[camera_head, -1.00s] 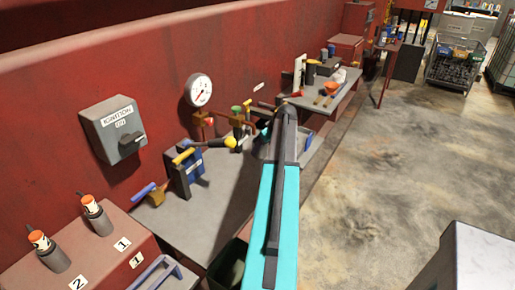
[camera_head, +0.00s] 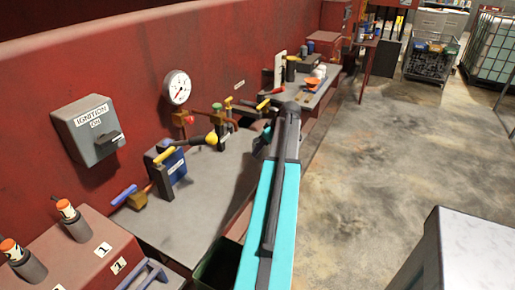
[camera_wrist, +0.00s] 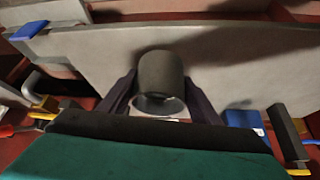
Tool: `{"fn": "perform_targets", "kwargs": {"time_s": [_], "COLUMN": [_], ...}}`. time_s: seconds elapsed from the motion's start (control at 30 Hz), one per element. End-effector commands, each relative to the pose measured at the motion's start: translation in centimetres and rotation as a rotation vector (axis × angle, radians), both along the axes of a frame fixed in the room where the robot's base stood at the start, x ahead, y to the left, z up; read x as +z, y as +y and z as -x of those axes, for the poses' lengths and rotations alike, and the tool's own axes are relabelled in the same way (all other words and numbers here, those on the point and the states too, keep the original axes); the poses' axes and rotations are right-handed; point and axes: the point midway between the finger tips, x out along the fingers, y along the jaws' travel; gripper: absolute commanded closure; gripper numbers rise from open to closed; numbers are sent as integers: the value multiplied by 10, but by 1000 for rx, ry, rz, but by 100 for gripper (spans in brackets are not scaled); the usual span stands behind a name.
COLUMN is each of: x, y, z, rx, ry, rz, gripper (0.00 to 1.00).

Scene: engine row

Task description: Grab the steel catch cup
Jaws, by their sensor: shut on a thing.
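The steel catch cup (camera_wrist: 160,78) shows in the wrist view as a dark grey cylinder. It sits between the two dark fingers of my gripper (camera_wrist: 158,98), which are shut on it. The cup appears tilted, with its rim toward the camera. In the head view my teal and black arm (camera_head: 270,215) hides the cup and most of the gripper. I cannot tell from these frames how high the cup is above the grey shelf (camera_head: 210,190).
Along the red wall are an ignition box (camera_head: 90,130), a pressure gauge (camera_head: 177,87) and several valves with coloured handles. A blue block (camera_head: 167,165) stands on the shelf. A second shelf (camera_head: 305,98) holds small items.

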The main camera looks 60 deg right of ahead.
Motion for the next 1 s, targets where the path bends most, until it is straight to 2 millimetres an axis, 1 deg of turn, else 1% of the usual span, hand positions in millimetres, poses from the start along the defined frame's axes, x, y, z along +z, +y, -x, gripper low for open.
{"fn": "perform_targets", "kwargs": {"time_s": [0.2, 0.5, 0.7, 1.0], "x": [1, 3, 4, 4], "y": [0, 0, 0, 0], "z": [17, 32, 38, 40], "rx": [-2, -1, 0, 0], "ry": [-1, -1, -1, -1], "rz": [1, 1, 1, 1], "gripper": [72, 72, 72, 72]}}
